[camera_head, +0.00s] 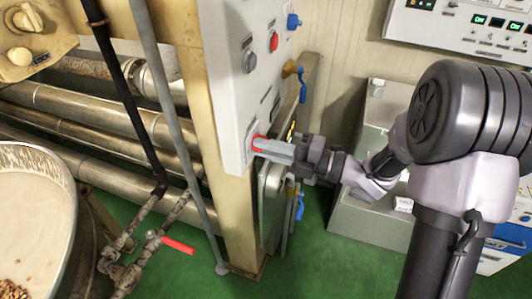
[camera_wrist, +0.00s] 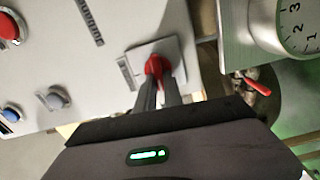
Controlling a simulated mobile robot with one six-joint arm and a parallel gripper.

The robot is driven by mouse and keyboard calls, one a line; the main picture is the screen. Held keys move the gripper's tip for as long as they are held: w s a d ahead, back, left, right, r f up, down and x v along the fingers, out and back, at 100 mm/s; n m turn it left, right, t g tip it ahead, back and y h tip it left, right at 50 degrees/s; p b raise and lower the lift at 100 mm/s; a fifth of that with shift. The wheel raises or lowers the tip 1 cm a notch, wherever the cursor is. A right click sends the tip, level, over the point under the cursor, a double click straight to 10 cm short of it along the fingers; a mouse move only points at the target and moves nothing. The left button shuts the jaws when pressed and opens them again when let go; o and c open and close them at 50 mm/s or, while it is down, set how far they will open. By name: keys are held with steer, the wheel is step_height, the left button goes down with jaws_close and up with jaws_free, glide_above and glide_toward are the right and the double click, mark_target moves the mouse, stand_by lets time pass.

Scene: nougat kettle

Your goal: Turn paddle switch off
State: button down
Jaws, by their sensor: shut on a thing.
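The red paddle switch (camera_wrist: 157,66) sits on a square light plate (camera_wrist: 176,48) on the grey control panel in the wrist view. In the head view the red switch (camera_head: 257,143) shows at the lower part of the panel (camera_head: 232,60). My gripper (camera_head: 262,147) reaches it from the right, and its fingers (camera_wrist: 159,82) are shut on the red paddle. The fingers hide part of the paddle, and I cannot read its position.
A red button (camera_head: 274,42), a grey knob (camera_head: 249,62) and a blue knob (camera_head: 293,21) are higher on the panel. Pipes (camera_head: 100,105) and a kettle (camera_head: 62,170) are left. A numbered dial (camera_wrist: 298,28) and red-handled valve (camera_wrist: 257,86) are close by in the wrist view.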

steer(key=shift+f+n+b, duration=0.1)
steer(key=shift+n+b, duration=0.2)
steer(key=shift+n, duration=0.2)
steer(key=c, duration=1.5)
jaws_free()
steer(key=shift+o, duration=0.2)
steer(key=p+v, duration=0.5)
steer(key=v, duration=1.2)
steer(key=shift+d, duration=0.2)
steer(key=shift+s, duration=0.1)
